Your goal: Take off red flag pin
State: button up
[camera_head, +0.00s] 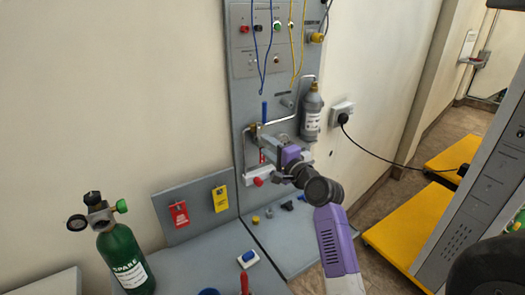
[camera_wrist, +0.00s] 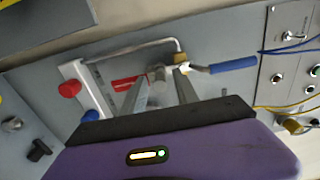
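The red flag (camera_head: 262,157) hangs on the grey wall panel, below the brass valve fitting, and is partly hidden by my gripper in the head view. In the wrist view the red flag (camera_wrist: 126,83) lies just left of my fingertips, its near part passing behind the left finger. The pin itself is too small to tell apart from the fitting. My gripper (camera_wrist: 165,76) is open, its two fingers apart and pointing at the brass fitting (camera_wrist: 181,69). I cannot tell whether they touch anything. In the head view my gripper (camera_head: 262,138) is close to the panel.
A blue valve handle (camera_wrist: 233,66) and a metal pipe (camera_wrist: 130,48) are close to my fingers. A white bar with a red knob (camera_head: 258,181) is below. A grey cylinder (camera_head: 312,112) is at right. A green SPARE bottle (camera_head: 125,262) stands at left, near a red tag (camera_head: 179,214) and yellow tag (camera_head: 220,198).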

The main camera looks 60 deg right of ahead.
dwell(0.8)
grip_shut()
jog(key=shift+s, duration=0.1)
jog(key=v, duration=0.7)
jog(key=shift+s+a+p, duration=0.2)
jog(key=shift+s+p, duration=0.1)
jog(key=shift+p, duration=0.05)
dwell(1.1)
jog(key=shift+r, duration=0.1)
dwell(0.4)
